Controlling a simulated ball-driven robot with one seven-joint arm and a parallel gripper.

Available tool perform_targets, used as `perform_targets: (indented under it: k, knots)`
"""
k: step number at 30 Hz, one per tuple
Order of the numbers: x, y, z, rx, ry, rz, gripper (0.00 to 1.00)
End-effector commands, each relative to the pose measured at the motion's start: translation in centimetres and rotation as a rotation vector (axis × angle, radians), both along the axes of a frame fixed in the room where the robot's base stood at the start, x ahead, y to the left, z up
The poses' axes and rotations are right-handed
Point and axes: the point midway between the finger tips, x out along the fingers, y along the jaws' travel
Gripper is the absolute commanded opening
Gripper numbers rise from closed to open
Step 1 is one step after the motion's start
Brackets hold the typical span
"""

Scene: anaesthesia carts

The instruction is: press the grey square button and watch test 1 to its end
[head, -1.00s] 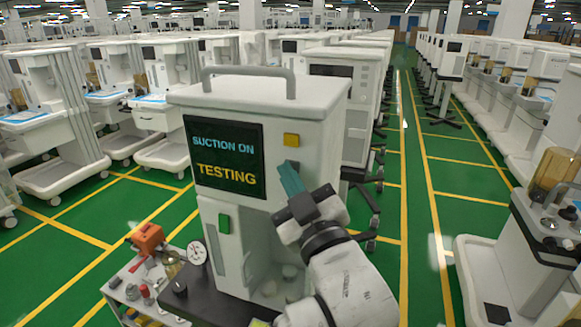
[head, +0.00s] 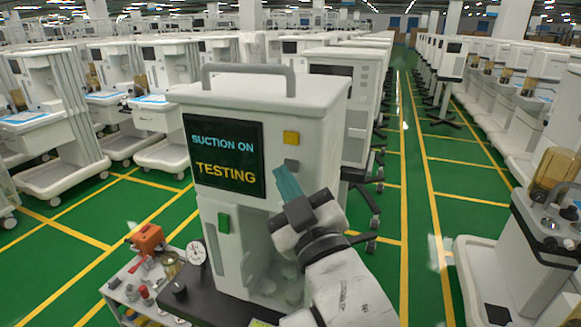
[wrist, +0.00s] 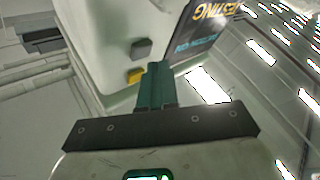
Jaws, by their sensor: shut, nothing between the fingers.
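The grey square button (head: 291,166) sits on the front of the white cart (head: 262,108), right of the screen and below a yellow square button (head: 291,138). The dark screen (head: 224,155) reads "SUCTION ON" in blue and "TESTING" in yellow. My gripper (head: 283,172) is shut, its teal fingers empty, just below and left of the grey button in the head view. In the wrist view the grey button (wrist: 141,48) shows beside the fingertips (wrist: 159,66), with the yellow button (wrist: 135,75) near them. A small gap seems to lie between fingertips and button.
A green square button (head: 224,222) is lower on the cart front. A round gauge (head: 196,254) stands on the dark shelf below.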

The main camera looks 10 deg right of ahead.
Motion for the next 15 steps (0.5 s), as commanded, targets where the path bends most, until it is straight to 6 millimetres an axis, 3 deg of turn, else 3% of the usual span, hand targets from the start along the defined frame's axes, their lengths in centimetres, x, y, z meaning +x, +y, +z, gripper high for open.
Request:
perform_targets:
  k: [5,15]
  knots:
    - [-0.2,0.1,-0.1,-0.001,0.000,0.001,0.00]
    - [-2.7,1.7,-0.2,-0.001,-0.001,0.003,0.00]
